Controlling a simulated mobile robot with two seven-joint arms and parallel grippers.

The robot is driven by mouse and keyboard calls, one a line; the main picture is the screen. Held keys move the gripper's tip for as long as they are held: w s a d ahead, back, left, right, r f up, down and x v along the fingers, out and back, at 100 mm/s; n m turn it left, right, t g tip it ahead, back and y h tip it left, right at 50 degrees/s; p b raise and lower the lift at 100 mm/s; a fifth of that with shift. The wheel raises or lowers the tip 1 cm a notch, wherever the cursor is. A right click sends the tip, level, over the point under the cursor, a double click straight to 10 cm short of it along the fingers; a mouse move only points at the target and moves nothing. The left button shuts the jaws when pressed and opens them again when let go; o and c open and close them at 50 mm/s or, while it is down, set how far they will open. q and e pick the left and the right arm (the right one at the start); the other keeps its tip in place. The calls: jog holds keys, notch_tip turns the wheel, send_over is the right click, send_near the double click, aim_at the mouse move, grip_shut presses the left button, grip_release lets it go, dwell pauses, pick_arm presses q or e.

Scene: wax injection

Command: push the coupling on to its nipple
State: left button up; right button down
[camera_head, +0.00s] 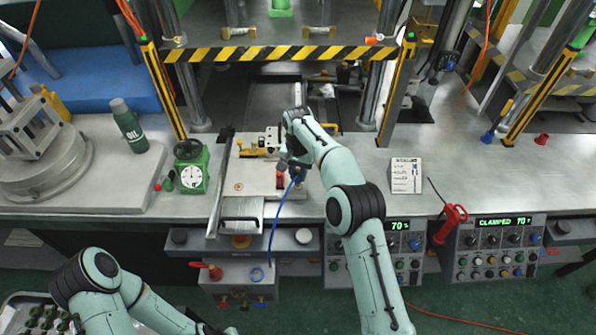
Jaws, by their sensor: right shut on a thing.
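My right gripper (291,168) is over the right front part of the pale mould plate (250,178), on the bench below the striped bar. It is shut on the coupling (297,179), a small blue piece at the top end of a blue hose (275,228). The hose runs down over the bench edge to the grey box below. The fingers and wrist cover most of the coupling. I cannot make out the nipple, nor tell whether the coupling touches it. My left arm is at the bottom left, and its gripper is out of the picture.
A black-and-yellow bar (270,53) spans the press above the plate. A white card (406,175) stands to the right.

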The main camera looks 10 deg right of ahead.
jog(key=shift+s+f, duration=0.1)
jog(key=shift+f, duration=1)
jog(key=c, duration=0.9)
grip_release()
jog(key=shift+o, duration=0.2)
